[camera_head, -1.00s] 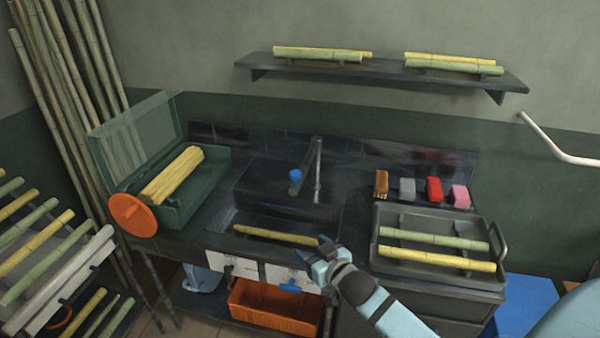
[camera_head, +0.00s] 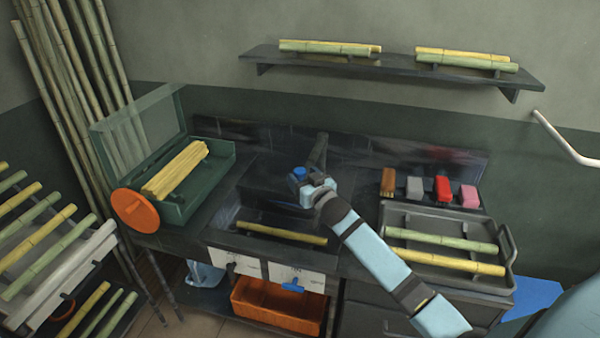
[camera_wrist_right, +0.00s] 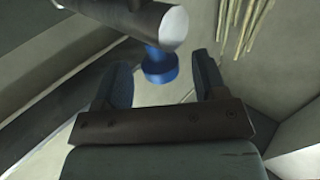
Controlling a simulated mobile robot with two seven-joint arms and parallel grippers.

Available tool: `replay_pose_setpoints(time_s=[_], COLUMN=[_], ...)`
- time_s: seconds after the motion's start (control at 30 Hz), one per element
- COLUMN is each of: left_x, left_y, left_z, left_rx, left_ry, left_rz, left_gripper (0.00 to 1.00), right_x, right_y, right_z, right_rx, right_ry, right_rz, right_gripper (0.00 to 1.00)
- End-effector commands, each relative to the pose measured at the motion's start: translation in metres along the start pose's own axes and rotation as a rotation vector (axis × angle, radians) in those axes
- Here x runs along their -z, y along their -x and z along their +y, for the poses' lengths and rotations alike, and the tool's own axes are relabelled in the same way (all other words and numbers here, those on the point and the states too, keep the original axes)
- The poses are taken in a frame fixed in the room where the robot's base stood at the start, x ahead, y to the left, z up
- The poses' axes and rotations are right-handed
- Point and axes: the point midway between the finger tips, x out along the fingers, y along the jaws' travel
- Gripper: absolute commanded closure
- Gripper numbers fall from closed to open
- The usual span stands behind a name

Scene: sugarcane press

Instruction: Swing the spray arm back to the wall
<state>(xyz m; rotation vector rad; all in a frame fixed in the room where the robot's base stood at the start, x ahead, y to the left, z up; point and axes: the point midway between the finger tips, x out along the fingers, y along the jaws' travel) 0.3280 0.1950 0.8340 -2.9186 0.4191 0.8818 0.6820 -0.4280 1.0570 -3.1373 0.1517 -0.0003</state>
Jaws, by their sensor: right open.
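The spray arm (camera_head: 319,150) is a dark bar over the sink, with a blue nozzle (camera_head: 299,172) near its front end. In the right wrist view, the grey spray arm (camera_wrist_right: 150,25) crosses the top and the blue nozzle (camera_wrist_right: 159,64) hangs below it. My right gripper (camera_head: 304,180) is at the nozzle end and hides part of the arm. In the right wrist view its two fingers (camera_wrist_right: 163,80) are apart, with the nozzle showing between them. I cannot tell whether they touch it. My left gripper is not in view.
A green press box (camera_head: 212,175) with an orange wheel (camera_head: 135,209) stands left of the sink. A tray (camera_head: 512,250) of canes and several coloured blocks are at the right. A shelf (camera_head: 400,68) hangs above.

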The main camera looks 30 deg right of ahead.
Motion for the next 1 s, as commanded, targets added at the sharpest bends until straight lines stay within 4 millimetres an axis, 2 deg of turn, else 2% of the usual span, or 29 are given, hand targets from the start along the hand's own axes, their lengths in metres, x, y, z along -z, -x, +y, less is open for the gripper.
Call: replay_pose_setpoints(time_s=[0.03, 0.2, 0.5, 0.53, 0.57, 0.8, 1.0], left_x=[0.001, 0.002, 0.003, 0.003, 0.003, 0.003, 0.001], left_y=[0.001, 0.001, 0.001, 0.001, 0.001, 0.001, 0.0], left_z=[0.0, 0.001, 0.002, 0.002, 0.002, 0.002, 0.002], left_rx=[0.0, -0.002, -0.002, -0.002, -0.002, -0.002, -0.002], left_ry=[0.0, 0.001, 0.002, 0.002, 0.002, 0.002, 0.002], left_rz=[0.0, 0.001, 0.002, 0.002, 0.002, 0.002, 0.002], left_gripper=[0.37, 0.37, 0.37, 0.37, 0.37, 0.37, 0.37], right_x=[0.001, 0.0, -0.001, -0.001, -0.001, -0.001, -0.002], right_y=[-0.007, -0.02, -0.023, -0.022, -0.022, -0.022, -0.024], right_z=[0.0, 0.0, 0.0, 0.0, 0.0, 0.0, -0.001], right_rx=[-0.001, 0.0, 0.0, 0.0, 0.0, 0.0, -0.004], right_ry=[0.001, 0.001, 0.001, 0.001, 0.001, 0.001, -0.001], right_rz=[0.0, 0.0, 0.0, 0.0, 0.0, -0.001, -0.001], right_gripper=[0.35, 0.35, 0.35, 0.37, 0.44, 0.99, 1.0])
